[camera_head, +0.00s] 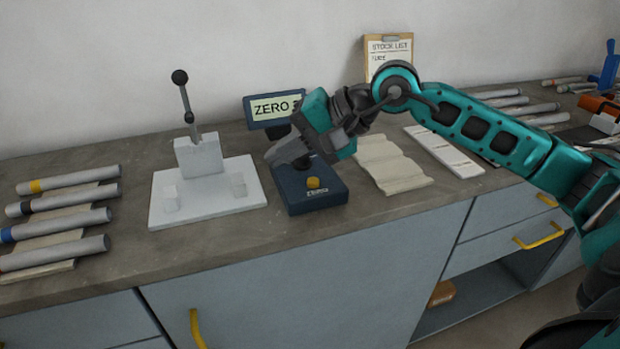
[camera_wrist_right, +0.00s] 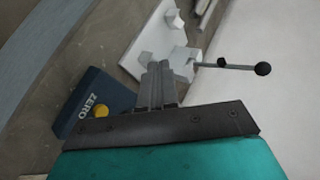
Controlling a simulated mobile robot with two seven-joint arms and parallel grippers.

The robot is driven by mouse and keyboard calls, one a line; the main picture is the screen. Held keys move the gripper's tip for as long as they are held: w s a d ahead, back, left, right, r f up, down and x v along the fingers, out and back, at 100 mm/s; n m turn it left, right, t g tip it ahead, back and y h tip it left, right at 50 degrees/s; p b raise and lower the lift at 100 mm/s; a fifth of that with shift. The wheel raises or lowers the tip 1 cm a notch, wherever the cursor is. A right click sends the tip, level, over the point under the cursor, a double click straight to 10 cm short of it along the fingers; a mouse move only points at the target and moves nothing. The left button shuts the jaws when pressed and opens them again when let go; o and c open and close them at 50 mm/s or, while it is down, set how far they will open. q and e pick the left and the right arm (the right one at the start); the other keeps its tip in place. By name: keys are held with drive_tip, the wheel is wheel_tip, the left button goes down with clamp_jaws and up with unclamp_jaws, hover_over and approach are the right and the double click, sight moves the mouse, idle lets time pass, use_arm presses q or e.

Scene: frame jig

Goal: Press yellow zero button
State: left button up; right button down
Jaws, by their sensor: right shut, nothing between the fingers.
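The yellow zero button (camera_head: 313,183) sits on the front of a dark blue box (camera_head: 318,201) marked ZERO, on the worktop. It also shows in the right wrist view (camera_wrist_right: 101,111), partly cut off by my gripper's body. My right gripper (camera_head: 272,158) is shut and empty. It is above the box's back left part, its fingers pointing left, apart from the button. The fingers also show in the right wrist view (camera_wrist_right: 157,72). A display (camera_head: 272,108) reading ZERO stands behind, partly hidden by my gripper. My left gripper is not in view.
A white jig (camera_head: 208,207) with a black-knobbed lever stands left of the box. Several grey tubes (camera_head: 66,199) lie on racks at the far left. A beige cloth-like sheet (camera_head: 392,165) and a white tray (camera_head: 444,153) lie to the right. A clipboard (camera_head: 388,48) leans on the wall.

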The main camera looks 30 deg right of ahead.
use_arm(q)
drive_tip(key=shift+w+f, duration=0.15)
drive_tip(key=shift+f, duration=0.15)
use_arm(e)
drive_tip(key=w+d+r+n+t+h, duration=0.1)
drive_tip(key=d+r+n+h, duration=0.2)
drive_tip(key=d, duration=0.5)
drive_tip(key=shift+w+t+h, duration=0.3)
drive_tip(key=shift+w+h, duration=0.1)
drive_tip(key=shift+h, duration=0.3)
drive_tip(key=b, duration=0.4)
hover_over(318, 181)
wheel_tip(318, 181, down, 5)
wheel_tip(318, 181, down, 2)
drive_tip(key=shift+f+b, duration=0.15)
drive_tip(key=shift+b, duration=0.65)
drive_tip(key=shift+f+b, duration=0.55)
drive_tip(key=shift+b, duration=0.05)
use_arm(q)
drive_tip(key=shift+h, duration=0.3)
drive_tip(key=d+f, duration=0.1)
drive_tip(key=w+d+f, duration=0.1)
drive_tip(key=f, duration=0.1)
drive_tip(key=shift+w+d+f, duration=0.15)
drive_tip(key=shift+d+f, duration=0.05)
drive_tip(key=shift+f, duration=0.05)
use_arm(e)
drive_tip(key=shift+f, duration=0.15)
